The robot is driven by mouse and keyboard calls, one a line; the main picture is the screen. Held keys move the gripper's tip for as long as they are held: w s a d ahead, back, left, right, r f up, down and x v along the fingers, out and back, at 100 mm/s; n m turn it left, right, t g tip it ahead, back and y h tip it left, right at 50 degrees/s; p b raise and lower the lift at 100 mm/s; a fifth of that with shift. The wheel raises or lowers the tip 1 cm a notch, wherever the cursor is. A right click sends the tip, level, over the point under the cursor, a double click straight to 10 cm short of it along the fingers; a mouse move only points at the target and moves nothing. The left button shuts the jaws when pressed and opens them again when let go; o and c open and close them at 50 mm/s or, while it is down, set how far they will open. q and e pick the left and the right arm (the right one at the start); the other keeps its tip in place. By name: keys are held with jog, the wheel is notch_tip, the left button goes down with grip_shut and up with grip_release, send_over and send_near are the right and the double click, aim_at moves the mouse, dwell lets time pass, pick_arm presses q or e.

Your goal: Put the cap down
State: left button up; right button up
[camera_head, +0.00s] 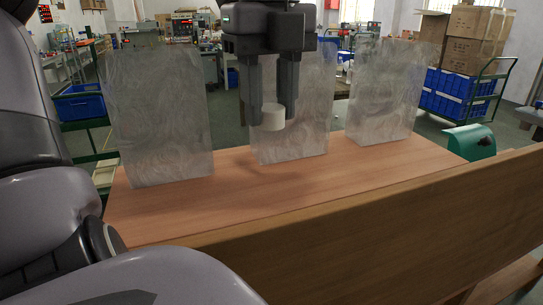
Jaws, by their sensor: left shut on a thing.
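A small white cap (272,117) is held between the fingertips of my left gripper (271,112), which points straight down. The gripper is shut on the cap. The cap hangs above the wooden table (240,210), and a soft shadow lies on the tabletop below it. It shows in front of the middle one of three clear panels (308,110). My right gripper is not in view.
Clear upright panels also stand at the left (158,125) and right (385,95) of the table's back. A raised wooden board (370,235) runs along the near side. A teal rounded object (470,143) is by the right end. The tabletop before the panels is bare.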

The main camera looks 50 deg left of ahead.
aim_at(270, 183)
pick_arm(q)
notch_tip(270, 183, down, 9)
jog(key=shift+r, duration=0.2)
dwell(0.3)
jog(key=shift+f, duration=0.2)
jog(key=o, duration=1)
jog(key=shift+r, duration=0.1)
